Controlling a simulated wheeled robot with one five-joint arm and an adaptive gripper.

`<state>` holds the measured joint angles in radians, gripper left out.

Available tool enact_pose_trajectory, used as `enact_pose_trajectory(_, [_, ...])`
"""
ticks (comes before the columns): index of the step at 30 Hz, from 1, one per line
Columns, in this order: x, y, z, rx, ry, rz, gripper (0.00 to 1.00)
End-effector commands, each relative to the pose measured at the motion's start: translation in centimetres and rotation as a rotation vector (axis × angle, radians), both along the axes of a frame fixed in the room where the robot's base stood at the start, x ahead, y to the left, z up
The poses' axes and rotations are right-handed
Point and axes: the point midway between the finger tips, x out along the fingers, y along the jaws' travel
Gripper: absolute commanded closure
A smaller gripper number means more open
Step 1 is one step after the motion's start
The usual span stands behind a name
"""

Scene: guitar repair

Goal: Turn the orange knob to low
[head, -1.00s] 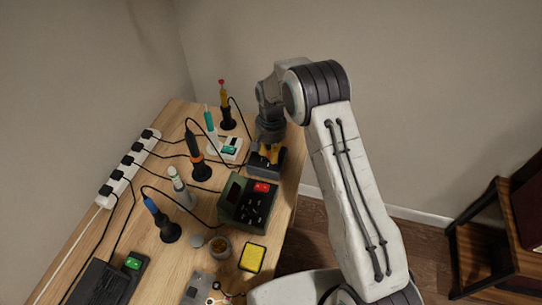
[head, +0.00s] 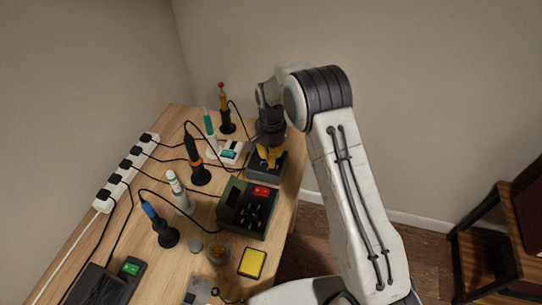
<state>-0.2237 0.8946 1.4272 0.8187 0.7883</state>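My gripper (head: 267,160) has yellow fingers and points down over a small dark grey box (head: 254,173) at the far right part of the bench. The fingertips are at the top of the box. I cannot make out the orange knob; the fingers cover part of the box's top. The fingers are too small and overlapped to tell whether they are shut on anything. A soldering iron with an orange collar (head: 194,160) stands in a black holder left of the box.
A power strip (head: 127,175) with cables lies along the left edge.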

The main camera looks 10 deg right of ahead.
Motion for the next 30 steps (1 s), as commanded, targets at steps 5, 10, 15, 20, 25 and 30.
enact_pose_trajectory(5, [-0.2,0.0,-0.2,-0.001,0.006,0.001,0.60])
enact_pose_trajectory(10, [-0.1,0.0,-0.1,-0.001,0.003,0.001,0.47])
enact_pose_trajectory(15, [-0.1,0.0,-0.1,0.000,0.001,0.001,0.47])
enact_pose_trajectory(20, [0.0,0.0,0.4,0.000,0.000,0.001,0.47])
enact_pose_trajectory(25, [0.1,0.0,2.4,0.001,-0.003,0.001,0.47])
enact_pose_trajectory(30, [0.1,0.0,5.4,0.001,-0.003,0.001,0.47])
